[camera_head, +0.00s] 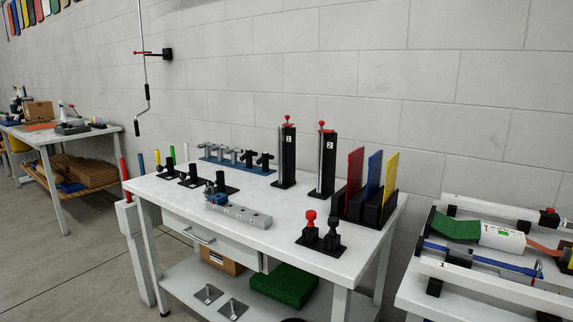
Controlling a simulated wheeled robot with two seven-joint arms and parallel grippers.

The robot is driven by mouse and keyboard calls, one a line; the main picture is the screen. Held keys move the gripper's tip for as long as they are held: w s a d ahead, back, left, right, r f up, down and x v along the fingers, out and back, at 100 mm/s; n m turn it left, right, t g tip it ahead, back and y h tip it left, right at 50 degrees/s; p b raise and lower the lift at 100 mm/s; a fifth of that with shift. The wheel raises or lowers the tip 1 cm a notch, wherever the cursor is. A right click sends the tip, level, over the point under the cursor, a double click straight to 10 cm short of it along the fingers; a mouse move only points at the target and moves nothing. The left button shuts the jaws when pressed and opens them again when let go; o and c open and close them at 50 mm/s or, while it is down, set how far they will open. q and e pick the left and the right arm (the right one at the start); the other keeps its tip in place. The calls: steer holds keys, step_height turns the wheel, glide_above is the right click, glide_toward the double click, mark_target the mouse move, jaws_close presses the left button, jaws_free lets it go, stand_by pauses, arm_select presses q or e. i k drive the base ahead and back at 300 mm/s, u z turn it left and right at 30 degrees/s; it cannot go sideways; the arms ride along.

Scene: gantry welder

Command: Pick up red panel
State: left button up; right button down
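The red panel (355,178) stands upright in the left slot of a black rack (372,213) at the right end of the white workbench. A blue panel (374,175) and a yellow panel (390,180) stand upright beside it, to its right, in the same rack. The lower edges of the panels are hidden inside the rack. Neither of my grippers is in view.
Two black towers (285,158) marked 1 and 2 stand left of the rack. Red and black knobs (310,226) stand in front of it. A grey block (238,213) lies near the front edge of the white workbench (276,243). Another table (470,283) stands right.

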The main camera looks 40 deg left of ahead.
mark_target(356, 159)
steer(key=z, duration=3.2)
steer(key=k, duration=2.25)
steer(key=u, duration=2)
